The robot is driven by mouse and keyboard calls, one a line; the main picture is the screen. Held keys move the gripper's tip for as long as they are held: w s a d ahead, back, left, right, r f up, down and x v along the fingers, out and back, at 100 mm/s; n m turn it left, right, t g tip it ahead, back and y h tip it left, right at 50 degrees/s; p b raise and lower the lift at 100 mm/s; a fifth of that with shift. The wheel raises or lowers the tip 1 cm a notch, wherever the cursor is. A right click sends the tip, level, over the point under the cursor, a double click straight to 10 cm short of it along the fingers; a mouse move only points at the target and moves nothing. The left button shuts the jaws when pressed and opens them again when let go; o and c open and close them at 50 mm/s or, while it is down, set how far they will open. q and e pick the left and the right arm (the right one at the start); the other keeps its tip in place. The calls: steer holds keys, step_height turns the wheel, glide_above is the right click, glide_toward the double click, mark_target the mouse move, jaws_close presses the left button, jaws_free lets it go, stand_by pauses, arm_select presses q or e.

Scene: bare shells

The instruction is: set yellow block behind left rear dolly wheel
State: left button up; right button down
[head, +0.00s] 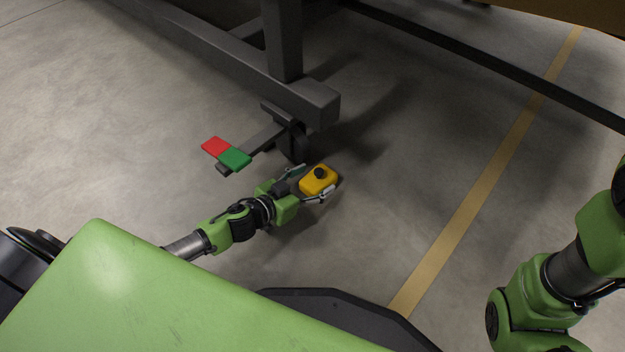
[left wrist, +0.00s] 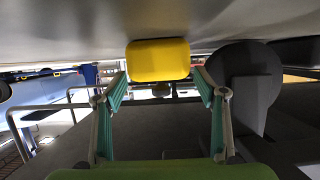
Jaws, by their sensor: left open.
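The yellow block (head: 318,186) with a black knob on top rests on the floor just to the lower right of the dark dolly wheel (head: 293,142), with a small gap between them. My left gripper (head: 312,181) is low at the floor and open, with one finger on each side of the block. In the left wrist view the yellow block (left wrist: 158,60) sits between and just beyond the fingertips (left wrist: 160,78). The wheel (left wrist: 243,85) shows there as a dark disc to the right. I cannot tell whether the fingers touch the block.
A pedal with a red pad (head: 215,146) and a green pad (head: 234,158) sticks out left of the wheel, close to my left gripper. The grey dolly frame (head: 285,90) stands above the wheel. A yellow floor line (head: 480,190) runs at right, with clear floor before it.

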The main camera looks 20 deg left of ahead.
arm_select(q)
steer(key=shift+r, duration=0.15)
steer(key=shift+s+a+r+p, duration=0.1)
steer(key=shift+s+r+p, duration=0.05)
steer(key=shift+s+p, duration=0.25)
steer(key=p+v, duration=0.5)
steer(key=v, duration=0.4)
steer(key=shift+s+a+r, duration=0.15)
steer(key=shift+s+r, duration=0.1)
steer(key=shift+s, duration=0.05)
steer(key=shift+s+a+r+p, duration=0.15)
steer(key=shift+s+a+p, duration=0.15)
steer(key=shift+s, duration=0.3)
